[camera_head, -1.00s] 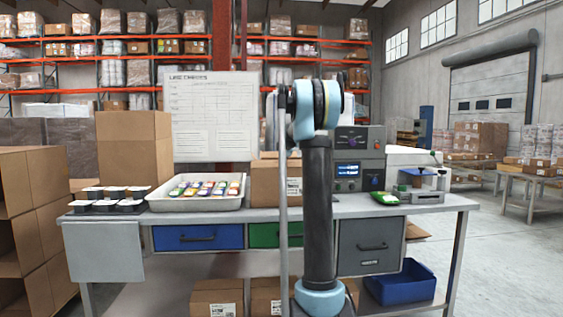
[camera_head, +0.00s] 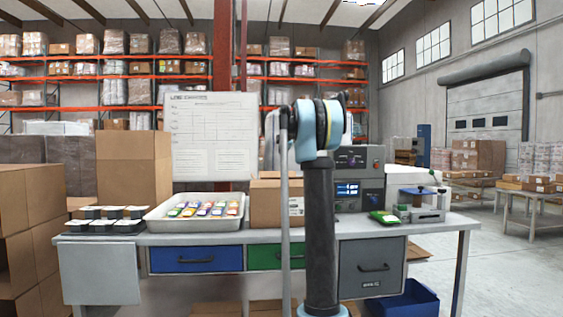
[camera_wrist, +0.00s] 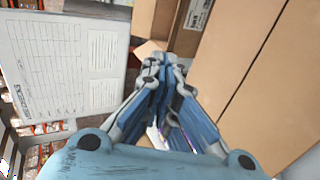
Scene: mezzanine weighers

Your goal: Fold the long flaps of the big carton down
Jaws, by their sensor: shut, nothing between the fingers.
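A tall brown carton (camera_head: 135,168) stands on the left of the bench behind the trays. A smaller brown carton (camera_head: 277,204) with a label stands mid-bench, partly hidden by my arm. In the wrist view, my gripper (camera_wrist: 162,66) is shut and empty, its fingertips close together. Broad brown cardboard panels (camera_wrist: 262,75) fill the right side of that view, with a dark seam between them. A cardboard face with a label (camera_wrist: 198,14) shows beyond the fingertips. I cannot tell which carton the panels belong to, or whether the fingertips touch cardboard. My gripper is hidden in the head view.
The bench (camera_head: 430,226) holds a white tray of colourful packs (camera_head: 150,225), dark trays with white-lidded tubs (camera_head: 100,226), a grey instrument (camera_head: 362,180) and a green item (camera_head: 384,217). A whiteboard (camera_head: 214,135) stands behind.

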